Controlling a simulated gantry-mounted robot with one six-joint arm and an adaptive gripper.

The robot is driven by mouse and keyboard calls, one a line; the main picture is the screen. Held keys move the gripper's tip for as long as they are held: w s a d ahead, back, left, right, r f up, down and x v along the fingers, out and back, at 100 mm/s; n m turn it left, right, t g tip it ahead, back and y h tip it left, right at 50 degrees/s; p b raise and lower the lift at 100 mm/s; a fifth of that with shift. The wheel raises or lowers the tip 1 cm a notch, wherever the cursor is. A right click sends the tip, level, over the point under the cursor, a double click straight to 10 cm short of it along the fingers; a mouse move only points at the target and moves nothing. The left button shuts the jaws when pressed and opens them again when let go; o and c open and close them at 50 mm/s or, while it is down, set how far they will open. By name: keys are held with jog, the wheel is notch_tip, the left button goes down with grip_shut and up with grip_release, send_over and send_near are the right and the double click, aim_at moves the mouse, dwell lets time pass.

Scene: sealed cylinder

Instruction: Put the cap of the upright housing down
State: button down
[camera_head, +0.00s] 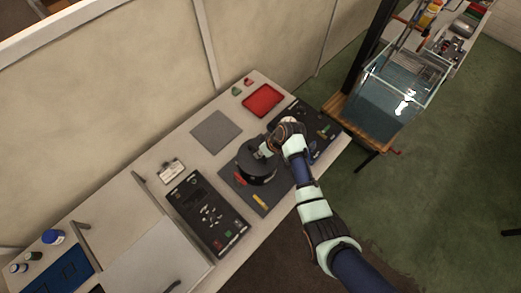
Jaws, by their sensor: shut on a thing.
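The upright housing (255,176) is a dark, wide cylinder standing on a dark mat near the middle of the bench. My gripper (264,151) is at the top of the housing, reached in from the right, and is shut on the cap. The cap is small and mostly hidden by my gripper and wrist. I cannot tell whether the cap touches the housing or is a little above it.
A bare grey pad (216,131) and a red tray (263,100) lie behind the housing. A red piece (239,179) and a yellow piece (260,201) lie close to it. A glass tank (386,101) stands beyond the bench.

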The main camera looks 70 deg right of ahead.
jog(key=shift+f, duration=0.25)
jog(key=c, duration=1.2)
grip_release()
jog(key=p+v, duration=0.1)
jog(key=v, duration=1.1)
jog(key=shift+r, duration=0.3)
